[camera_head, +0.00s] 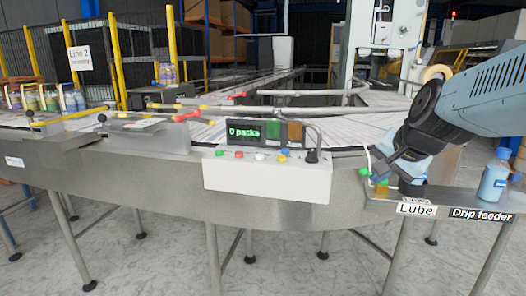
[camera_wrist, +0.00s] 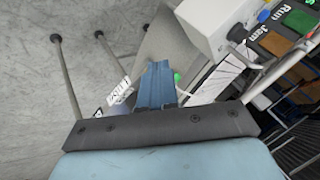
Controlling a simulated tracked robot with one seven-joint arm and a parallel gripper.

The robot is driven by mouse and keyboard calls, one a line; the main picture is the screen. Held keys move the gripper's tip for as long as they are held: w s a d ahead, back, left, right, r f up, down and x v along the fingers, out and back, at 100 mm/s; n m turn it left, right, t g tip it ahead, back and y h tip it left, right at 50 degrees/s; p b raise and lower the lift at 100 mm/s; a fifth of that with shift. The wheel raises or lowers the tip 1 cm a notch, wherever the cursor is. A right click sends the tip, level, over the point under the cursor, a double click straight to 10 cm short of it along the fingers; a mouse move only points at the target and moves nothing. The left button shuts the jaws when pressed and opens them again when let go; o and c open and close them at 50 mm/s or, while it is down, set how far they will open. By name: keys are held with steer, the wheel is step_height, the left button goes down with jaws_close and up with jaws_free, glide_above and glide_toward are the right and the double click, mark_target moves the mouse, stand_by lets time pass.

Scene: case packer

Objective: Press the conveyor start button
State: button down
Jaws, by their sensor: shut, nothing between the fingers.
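The white control box (camera_head: 266,180) stands on the front edge of the conveyor, with a row of small coloured buttons along its top. The button labels are too small to read, so I cannot tell which one is start. The box also shows at the upper right of the wrist view (camera_wrist: 208,24). My gripper (camera_head: 378,168) is to the right of the box, apart from it, low over the Lube shelf. Its fingers (camera_wrist: 155,75) are together in the wrist view, with nothing between them.
A display (camera_head: 243,132) reading "0 packs" and green and orange panels stand behind the buttons. A black knob (camera_head: 312,157) is at the box's right end. A blue bottle (camera_head: 493,182) stands at the drip feeder.

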steer(key=s+n+g+h, duration=0.1)
steer(key=s+n, duration=0.7)
steer(key=s, duration=0.3)
steer(key=shift+f+g, duration=0.35)
steer(key=shift+g, duration=0.05)
steer(key=shift+s, duration=0.1)
steer(key=shift+a, duration=0.15)
